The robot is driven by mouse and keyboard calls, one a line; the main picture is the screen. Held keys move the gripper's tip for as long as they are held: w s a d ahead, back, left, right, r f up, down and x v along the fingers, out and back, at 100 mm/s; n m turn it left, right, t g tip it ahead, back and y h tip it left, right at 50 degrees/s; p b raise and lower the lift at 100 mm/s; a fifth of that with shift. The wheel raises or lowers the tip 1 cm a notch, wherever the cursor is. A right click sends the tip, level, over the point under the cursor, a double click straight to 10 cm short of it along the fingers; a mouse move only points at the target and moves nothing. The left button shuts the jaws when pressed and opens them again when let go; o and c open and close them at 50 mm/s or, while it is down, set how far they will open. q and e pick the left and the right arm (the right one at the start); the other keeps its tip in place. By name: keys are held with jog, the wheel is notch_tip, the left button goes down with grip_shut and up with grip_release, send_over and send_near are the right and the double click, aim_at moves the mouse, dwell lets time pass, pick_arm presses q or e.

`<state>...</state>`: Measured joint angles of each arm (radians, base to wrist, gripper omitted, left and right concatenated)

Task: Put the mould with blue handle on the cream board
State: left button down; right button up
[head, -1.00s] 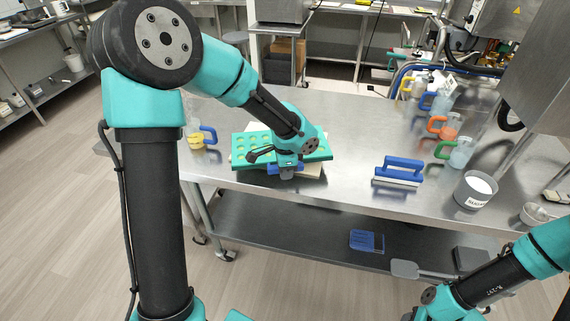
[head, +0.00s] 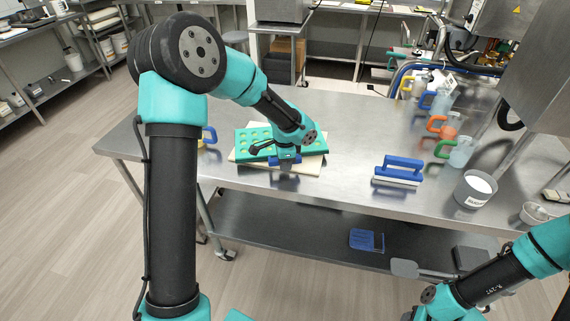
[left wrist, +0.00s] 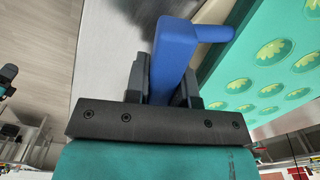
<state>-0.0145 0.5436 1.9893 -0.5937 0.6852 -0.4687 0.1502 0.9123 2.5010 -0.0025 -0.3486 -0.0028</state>
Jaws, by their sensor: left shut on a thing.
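The mould (head: 252,141) is a teal tray with rows of yellow-green cavities. It is over the cream board (head: 308,169), whose front and right edges show beneath it; I cannot tell if they touch. My left gripper (head: 285,160) is shut on the mould's blue handle (left wrist: 178,45) at its front side. In the left wrist view, the fingers stand on either side of the handle and the mould (left wrist: 235,65) lies to the right. The arm hides part of the mould in the head view.
A cup with a blue handle (head: 210,136) is partly behind my left arm. A blue-handled scraper (head: 399,170) and a grey pot of white powder (head: 475,189) stand to the right. Several handled jugs line the back right. The table middle is clear.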

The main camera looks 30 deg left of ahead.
pick_arm(q)
jog(key=shift+f, duration=0.55)
jog(key=c, duration=1)
grip_release()
jog(key=shift+o, duration=0.2)
jog(key=shift+r, duration=0.1)
notch_tip(320, 180, up, 12)
jog(key=shift+s+d+r, duration=0.1)
jog(key=shift+s, duration=0.05)
